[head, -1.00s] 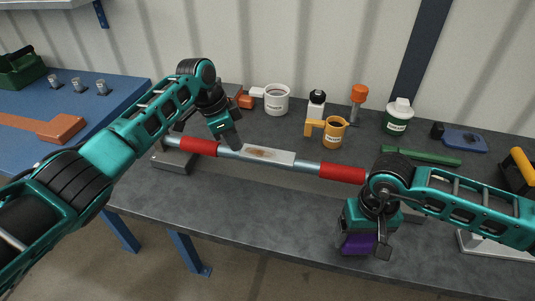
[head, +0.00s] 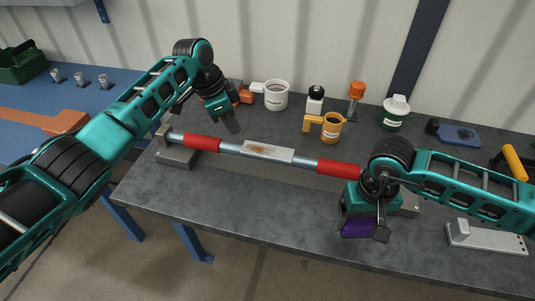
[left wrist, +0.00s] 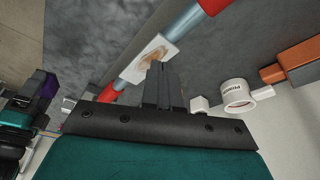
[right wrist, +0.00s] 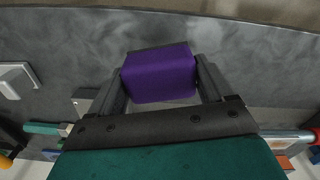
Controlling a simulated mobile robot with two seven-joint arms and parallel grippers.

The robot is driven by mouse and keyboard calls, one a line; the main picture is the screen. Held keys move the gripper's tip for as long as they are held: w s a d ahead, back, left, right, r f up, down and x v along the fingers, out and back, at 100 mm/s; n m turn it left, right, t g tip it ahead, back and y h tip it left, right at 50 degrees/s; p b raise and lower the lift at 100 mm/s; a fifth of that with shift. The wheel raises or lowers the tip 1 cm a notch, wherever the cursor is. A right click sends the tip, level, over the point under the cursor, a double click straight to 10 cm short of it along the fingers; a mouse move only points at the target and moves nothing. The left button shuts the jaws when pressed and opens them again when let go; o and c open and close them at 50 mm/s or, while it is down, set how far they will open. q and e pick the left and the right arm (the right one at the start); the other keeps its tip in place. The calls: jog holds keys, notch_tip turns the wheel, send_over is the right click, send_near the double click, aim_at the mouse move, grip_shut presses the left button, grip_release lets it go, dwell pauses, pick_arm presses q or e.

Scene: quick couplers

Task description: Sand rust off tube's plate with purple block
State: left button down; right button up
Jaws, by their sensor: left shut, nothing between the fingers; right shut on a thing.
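The tube (head: 224,147) lies across two grey supports and has two red sleeves. Its pale plate (head: 268,151), with a brown rust patch, sits between the sleeves; the plate and rust (left wrist: 152,58) also show in the left wrist view. My left gripper (head: 230,118) is shut and empty, above and behind the tube, left of the plate. My right gripper (right wrist: 160,80) is shut on the purple block (right wrist: 158,74), which also shows in the head view (head: 358,228). The block is held near the table's front edge, in front of the tube's right end, apart from the plate.
A white mug (head: 276,96), an orange mug (head: 331,128), a white-lidded green jar (head: 394,113) and a blue device (head: 459,135) stand behind the tube. A light metal bracket (head: 490,238) lies at the right. The table (head: 240,205) in front of the tube is clear.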

jog(key=shift+r+p, duration=0.3)
jog(key=shift+r, duration=0.05)
pick_arm(q)
jog(key=v, duration=1.1)
jog(key=s+d+f+n+t, duration=0.15)
jog(key=s+f+n, duration=0.35)
jog(key=s+f, duration=1.1)
jog(key=s+a+n+t+y, duration=0.1)
jog(key=s+a+n, duration=0.35)
jog(key=s, duration=0.55)
jog(key=s+a+n+y, duration=0.2)
jog(key=s+a+n, duration=0.3)
jog(key=s, duration=0.4)
jog(key=w+d+f+m+t+h, duration=0.1)
jog(key=w+f+m+t, duration=0.1)
jog(key=w+f+t, duration=0.5)
notch_tip(320, 180, down, 2)
jog(key=shift+w+d+f+h, duration=0.15)
jog(key=shift+w+d+h, duration=0.1)
jog(key=shift+d+h, duration=0.15)
pick_arm(e)
jog(key=w+r, duration=0.4)
jog(key=r, duration=1.1)
